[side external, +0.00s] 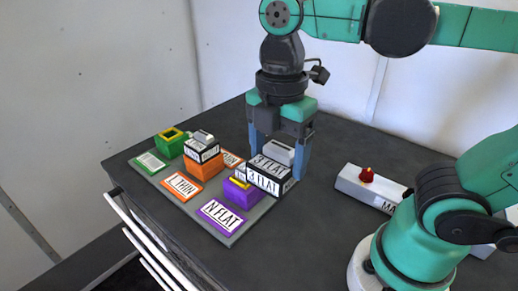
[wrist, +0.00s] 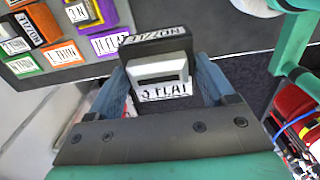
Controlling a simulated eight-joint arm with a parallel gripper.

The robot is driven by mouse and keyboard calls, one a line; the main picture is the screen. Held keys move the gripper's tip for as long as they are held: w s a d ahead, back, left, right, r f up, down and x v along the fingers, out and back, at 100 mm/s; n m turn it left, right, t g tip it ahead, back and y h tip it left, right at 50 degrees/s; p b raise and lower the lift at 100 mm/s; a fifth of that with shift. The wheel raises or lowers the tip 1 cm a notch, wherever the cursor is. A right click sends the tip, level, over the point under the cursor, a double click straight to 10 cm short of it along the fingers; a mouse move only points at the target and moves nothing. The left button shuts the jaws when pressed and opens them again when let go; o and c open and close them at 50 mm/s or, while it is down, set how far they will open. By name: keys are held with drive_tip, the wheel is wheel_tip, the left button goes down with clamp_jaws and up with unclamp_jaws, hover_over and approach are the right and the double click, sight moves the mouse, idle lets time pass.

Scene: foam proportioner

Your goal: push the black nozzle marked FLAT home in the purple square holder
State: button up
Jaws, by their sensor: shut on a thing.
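The black nozzle (side external: 268,181) has white labels reading 3 FLAT and a grey block on top. My gripper (side external: 280,165) is shut on it, with a blue finger on either side. In the wrist view the nozzle (wrist: 157,45) sits between the fingertips. The purple square holder (side external: 238,195) has a yellow part at its top and stands behind a purple-edged card marked N FLAT (side external: 220,215). The nozzle is to the right of the holder and partly overlaps it in the side view. I cannot tell whether they touch; the nozzle's underside is hidden.
An orange holder (side external: 203,169) carries another black nozzle (side external: 202,148) marked THIN. A green holder (side external: 171,143) with a yellow rim stands at the far left. A pale box with a red knob (side external: 367,175) lies to the right. Dark table between is clear.

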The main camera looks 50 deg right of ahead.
sight(274, 145)
wheel_tip(274, 145, up, 3)
drive_tip(key=shift+r, duration=0.1)
drive_tip(key=shift+w+d, duration=0.1)
drive_tip(key=shift+w, duration=0.3)
drive_tip(key=w+d+f, duration=0.1)
drive_tip(key=w, duration=0.2)
drive_tip(key=w+d+f, duration=0.2)
drive_tip(key=w, duration=0.2)
drive_tip(key=w+d+f, duration=0.2)
drive_tip(key=w, duration=0.1)
drive_tip(key=shift+w+d+f, duration=0.15)
drive_tip(key=shift+f, duration=3.5)
drive_tip(key=shift+f, duration=0.3)
drive_tip(key=o, duration=1.2)
